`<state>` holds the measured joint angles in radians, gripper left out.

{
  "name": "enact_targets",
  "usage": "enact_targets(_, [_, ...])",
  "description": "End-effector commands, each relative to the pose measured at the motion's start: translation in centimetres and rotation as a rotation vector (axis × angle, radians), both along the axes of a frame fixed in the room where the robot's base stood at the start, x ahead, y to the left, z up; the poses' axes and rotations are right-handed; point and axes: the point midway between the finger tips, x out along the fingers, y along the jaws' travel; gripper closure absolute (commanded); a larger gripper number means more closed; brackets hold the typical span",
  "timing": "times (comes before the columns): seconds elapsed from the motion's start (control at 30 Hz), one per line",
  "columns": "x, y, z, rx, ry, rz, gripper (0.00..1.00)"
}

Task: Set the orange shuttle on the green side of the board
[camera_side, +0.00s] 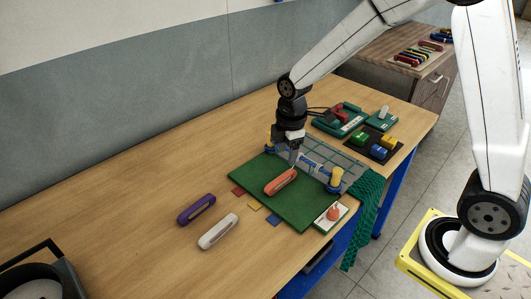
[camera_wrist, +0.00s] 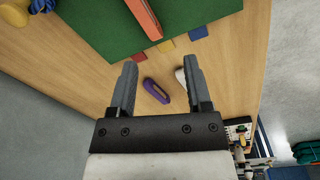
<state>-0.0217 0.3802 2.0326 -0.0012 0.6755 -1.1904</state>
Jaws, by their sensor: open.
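The orange shuttle (camera_side: 280,181) lies on the green board (camera_side: 306,213), near the middle of its green surface. It also shows at the top of the wrist view (camera_wrist: 145,18), lying on the green board (camera_wrist: 90,25). My gripper (camera_side: 293,163) is just above and behind the shuttle in the side view. In the wrist view my gripper (camera_wrist: 160,66) has its two fingers apart with nothing held between them. The shuttle is outside the fingers. The exact gap between fingertips and shuttle is hard to tell.
A purple shuttle (camera_side: 196,210) and a white shuttle (camera_side: 218,231) lie on the table left of the board. A grey net frame (camera_side: 318,155) with yellow posts stands behind it. A green net (camera_side: 364,195) hangs over the table edge.

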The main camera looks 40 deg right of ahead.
Motion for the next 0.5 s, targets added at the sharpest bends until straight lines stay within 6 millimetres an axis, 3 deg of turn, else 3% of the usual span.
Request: enact_targets(0.5, [-8.3, -0.7, 0.6, 0.096, -0.115, -0.82, 0.37])
